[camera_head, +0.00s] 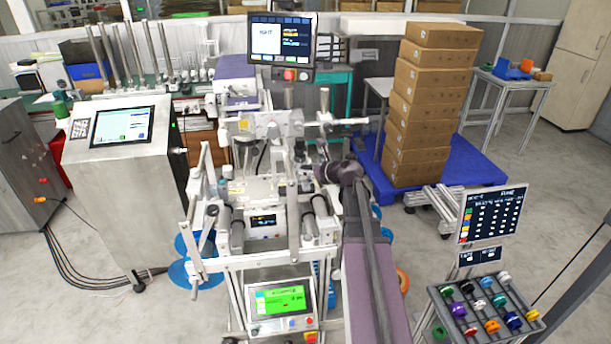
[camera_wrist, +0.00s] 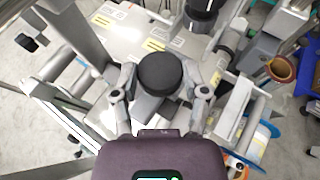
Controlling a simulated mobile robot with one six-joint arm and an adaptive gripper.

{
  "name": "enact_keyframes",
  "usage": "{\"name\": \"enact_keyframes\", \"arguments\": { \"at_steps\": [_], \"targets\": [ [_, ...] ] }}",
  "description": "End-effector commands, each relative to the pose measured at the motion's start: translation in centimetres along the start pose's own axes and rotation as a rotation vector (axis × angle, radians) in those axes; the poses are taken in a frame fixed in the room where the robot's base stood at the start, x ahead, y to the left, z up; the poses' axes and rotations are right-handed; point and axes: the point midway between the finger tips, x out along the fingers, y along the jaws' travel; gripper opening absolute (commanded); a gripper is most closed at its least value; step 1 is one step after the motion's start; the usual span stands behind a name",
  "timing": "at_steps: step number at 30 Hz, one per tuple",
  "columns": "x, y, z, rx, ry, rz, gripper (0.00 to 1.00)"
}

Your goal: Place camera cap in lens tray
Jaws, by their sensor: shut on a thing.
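A round black cap (camera_wrist: 160,73) sits between the fingers of my gripper (camera_wrist: 161,88) in the wrist view, its flat face toward the camera. My gripper is shut on it and holds it over a pale machine plate. In the head view my arm reaches forward to the middle of the machine, and the gripper (camera_head: 318,166) shows small there; I cannot make out the cap in that view. I cannot tell which thing is the lens tray in either view.
The pale plate (camera_wrist: 118,40) with yellow labels lies under the cap, among metal posts and rollers. A rack of coloured spools (camera_head: 486,308) stands at the lower right. Stacked cartons (camera_head: 428,105) on a blue pallet stand behind. A steel console (camera_head: 125,160) stands at the left.

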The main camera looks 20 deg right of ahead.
Motion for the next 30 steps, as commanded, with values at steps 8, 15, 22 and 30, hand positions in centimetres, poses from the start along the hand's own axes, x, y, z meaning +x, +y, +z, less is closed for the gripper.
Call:
{"name": "enact_keyframes", "arguments": {
  "at_steps": [8,15,22,30],
  "targets": [
    [1.4,-0.6,0.4,0.001,0.000,0.000,0.25],
    [1.4,-0.6,0.4,0.001,0.000,0.000,0.25],
    [2.7,-1.3,0.8,0.001,-0.001,0.000,0.25],
    [3.5,-1.2,-1.6,0.001,-0.001,0.000,0.25]
  ]
}}
